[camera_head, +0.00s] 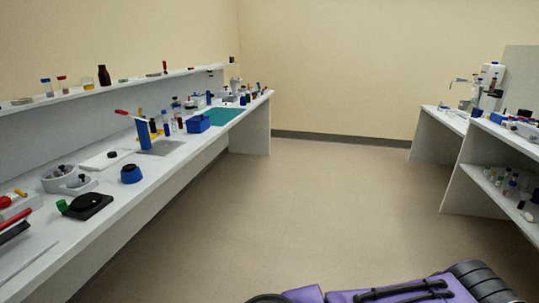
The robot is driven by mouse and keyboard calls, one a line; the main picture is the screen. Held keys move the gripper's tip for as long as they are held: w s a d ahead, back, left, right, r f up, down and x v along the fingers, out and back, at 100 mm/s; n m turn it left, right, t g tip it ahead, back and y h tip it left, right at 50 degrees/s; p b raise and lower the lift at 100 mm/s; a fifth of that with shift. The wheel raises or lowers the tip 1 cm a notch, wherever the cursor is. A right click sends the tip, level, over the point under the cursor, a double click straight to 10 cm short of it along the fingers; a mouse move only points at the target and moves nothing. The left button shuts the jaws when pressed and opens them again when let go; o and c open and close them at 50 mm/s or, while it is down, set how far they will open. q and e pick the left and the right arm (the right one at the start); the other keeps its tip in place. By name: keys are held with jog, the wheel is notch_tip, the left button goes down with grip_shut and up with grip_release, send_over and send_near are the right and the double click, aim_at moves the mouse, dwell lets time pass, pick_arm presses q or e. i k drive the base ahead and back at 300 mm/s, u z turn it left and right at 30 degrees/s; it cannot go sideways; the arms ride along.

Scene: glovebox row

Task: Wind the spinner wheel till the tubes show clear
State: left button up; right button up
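No thing in view is plainly the spinner wheel. On the left bench, a grey rounded device (68,181) with dark knobs stands near the wall. A low black device (87,205) with a green knob (62,205) lies nearer the bench's front edge. A round blue piece with a dark top (131,174) stands to their right. Small tubes and bottles (173,124) stand farther along this bench; whether their contents are clear is too small to tell. Neither gripper shows in the head view.
The long left bench (95,235) carries a blue box (198,124), a green mat (222,116) and a raised shelf (125,84) with bottles. White benches (455,190) with small items stand at right. The floor (290,215) between is clear. Purple and black parts of mine show at the bottom.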

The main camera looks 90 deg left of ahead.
aim_at(83, 180)
jog(key=u, duration=0.1)
jog(key=i, duration=0.15)
jog(key=u, duration=3.55)
